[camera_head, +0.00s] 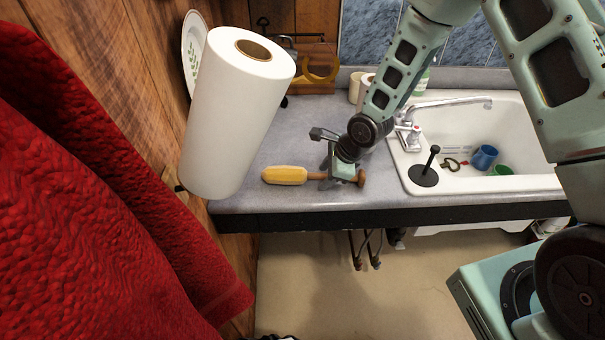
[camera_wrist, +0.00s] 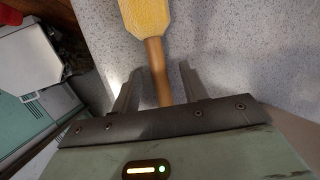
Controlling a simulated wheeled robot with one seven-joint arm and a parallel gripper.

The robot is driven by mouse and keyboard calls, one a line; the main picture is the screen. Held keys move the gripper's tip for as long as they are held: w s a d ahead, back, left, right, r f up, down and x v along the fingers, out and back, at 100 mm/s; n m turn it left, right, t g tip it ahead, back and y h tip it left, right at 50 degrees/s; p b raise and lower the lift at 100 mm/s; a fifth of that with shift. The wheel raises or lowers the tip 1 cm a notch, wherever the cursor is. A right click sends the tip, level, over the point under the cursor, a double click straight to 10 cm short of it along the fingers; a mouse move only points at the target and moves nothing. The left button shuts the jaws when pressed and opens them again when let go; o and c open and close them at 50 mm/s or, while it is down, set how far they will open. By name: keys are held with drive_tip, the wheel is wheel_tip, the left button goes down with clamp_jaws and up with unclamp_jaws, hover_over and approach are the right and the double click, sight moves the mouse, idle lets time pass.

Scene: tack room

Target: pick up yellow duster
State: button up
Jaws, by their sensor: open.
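The yellow duster (camera_head: 285,175) lies on the grey counter near its front edge, with its yellow head to the left and its brown handle to the right. In the wrist view its yellow head (camera_wrist: 146,14) is at the top, and its brown handle (camera_wrist: 156,68) runs down between the two fingers. My gripper (camera_head: 329,180) is over the handle; in the wrist view my gripper (camera_wrist: 156,80) is open, with one finger on each side of the handle and a gap visible beside it. The handle's lower part is hidden behind the gripper body in the wrist view.
A white paper roll (camera_head: 232,115) stands left of the duster. A white sink (camera_head: 480,120) is to the right, with a black stopper (camera_head: 424,175), a blue cup (camera_head: 484,157) and a green cup (camera_head: 501,170). Red cloth (camera_head: 90,190) hangs at left. The grey counter (camera_head: 262,199) has free room around the duster.

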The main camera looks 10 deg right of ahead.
sight(326, 175)
idle(0.3)
clamp_jaws()
wheel_tip(326, 175, up, 10)
drive_tip(key=b, duration=0.2)
idle(0.6)
